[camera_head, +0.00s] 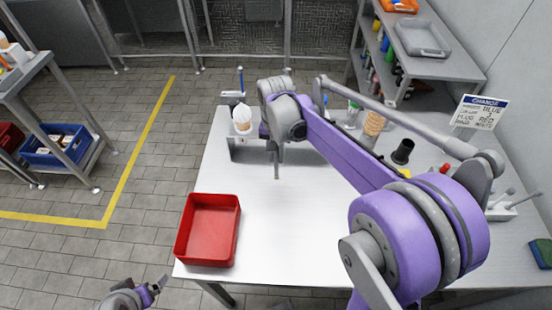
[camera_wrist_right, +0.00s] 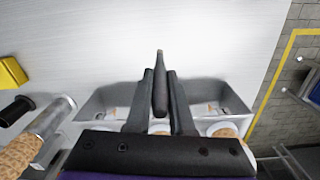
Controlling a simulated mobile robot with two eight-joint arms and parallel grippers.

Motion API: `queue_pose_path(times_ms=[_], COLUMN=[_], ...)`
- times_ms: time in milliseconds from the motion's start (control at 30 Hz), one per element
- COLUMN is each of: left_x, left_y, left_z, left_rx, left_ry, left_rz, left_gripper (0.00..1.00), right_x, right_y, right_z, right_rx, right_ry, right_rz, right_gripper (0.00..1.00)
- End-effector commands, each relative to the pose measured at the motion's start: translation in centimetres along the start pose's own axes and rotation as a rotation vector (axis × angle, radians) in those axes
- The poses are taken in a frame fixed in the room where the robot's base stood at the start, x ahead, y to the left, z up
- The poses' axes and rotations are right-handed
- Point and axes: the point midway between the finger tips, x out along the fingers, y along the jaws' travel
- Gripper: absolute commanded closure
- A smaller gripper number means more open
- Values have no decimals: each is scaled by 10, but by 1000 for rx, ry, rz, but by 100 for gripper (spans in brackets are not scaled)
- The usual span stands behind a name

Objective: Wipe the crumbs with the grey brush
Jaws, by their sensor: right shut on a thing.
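My right gripper (camera_head: 277,160) points down over the white table (camera_head: 285,235), near the steel cone holder. In the right wrist view, the gripper (camera_wrist_right: 160,84) is shut on a slim dark grey, handle-like piece (camera_wrist_right: 160,98), which fits the grey brush. Its bristles are not clearly visible. In the head view, the held piece is mostly hidden by the gripper. I cannot make out any crumbs on the table. My left gripper (camera_head: 152,290) is at the bottom left, off the table's front edge; its opening is unclear.
A red tray (camera_head: 181,246) sits at the table's front left. The steel holder (camera_wrist_right: 235,103) bears cones. A cone stack (camera_head: 372,126), a dark cup (camera_head: 403,151), a sign (camera_head: 479,112) and a green-blue sponge (camera_head: 541,252) are right. The table's front middle is clear.

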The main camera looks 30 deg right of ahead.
Motion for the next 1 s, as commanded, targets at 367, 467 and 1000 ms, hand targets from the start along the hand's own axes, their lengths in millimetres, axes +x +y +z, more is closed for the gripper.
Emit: queue_pose_path(times_ms=[367, 467, 1000], left_x=[-18, -18, -18], left_y=[0, 0, 0], left_z=[-21, -22, -21], left_rx=[0, 0, 0], left_ry=[19, 20, 20], left_rz=[0, 0, 0], left_gripper=[0, 0, 0], right_x=[-35, -36, -35], right_y=[-3, -3, -3], right_z=[-9, -9, -8], right_rx=[-5, -5, -17], right_ry=[1, 0, 0], right_rz=[0, 0, 0], right_gripper=[100, 100, 100])
